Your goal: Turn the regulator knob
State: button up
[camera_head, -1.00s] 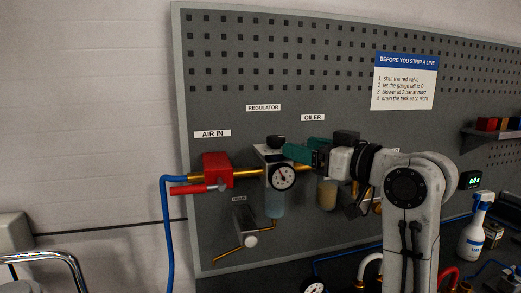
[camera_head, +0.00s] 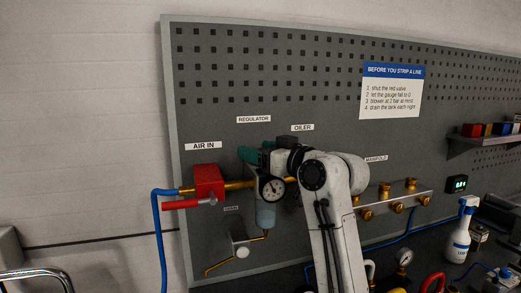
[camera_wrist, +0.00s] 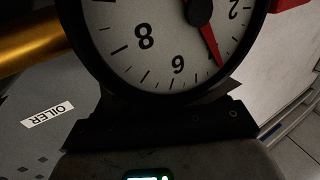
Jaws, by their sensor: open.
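The regulator hangs on the grey pegboard below its label (camera_head: 254,119), with a round white gauge (camera_head: 271,188) on its front and a pale blue bowl (camera_head: 265,216) below. In the wrist view the gauge (camera_wrist: 150,45) fills the top, its red needle pointing between 2 and 6.
A red valve (camera_head: 208,182) with a red handle sits left of the regulator on a brass pipe. My arm covers the oiler. A brass-fitted manifold (camera_head: 395,198) lies to the right. A spray bottle (camera_head: 461,232) stands on the bench. The wall at left is clear.

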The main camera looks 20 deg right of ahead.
jog(key=shift+c, duration=0.3)
jog(key=c, duration=0.9)
